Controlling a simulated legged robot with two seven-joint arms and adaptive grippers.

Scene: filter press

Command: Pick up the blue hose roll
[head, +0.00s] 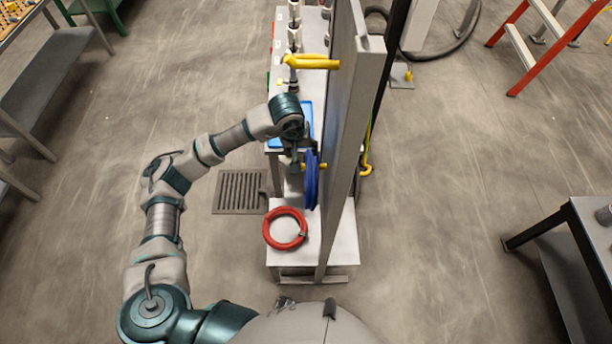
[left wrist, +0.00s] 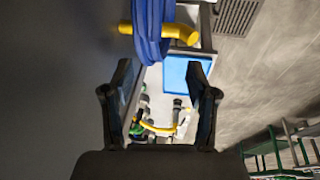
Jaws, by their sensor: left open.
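The blue hose roll (head: 311,180) hangs on a yellow peg on the left face of an upright grey panel. It also shows in the left wrist view (left wrist: 153,28) at the top, ahead of the fingers, with the yellow peg (left wrist: 183,33) through it. My left gripper (head: 296,158) is at the roll's upper left side in the head view. In the left wrist view its two fingers (left wrist: 160,100) are spread, with nothing held between them. The head view does not show clearly whether the gripper touches the roll. My right gripper is not in view.
A red hose roll (head: 285,229) lies on the low white shelf below. A blue tray (head: 305,118) is on the bench behind the gripper. A larger yellow hook (head: 312,62) sticks out from the panel (head: 345,150) farther back. A floor drain (head: 240,192) is left of the bench.

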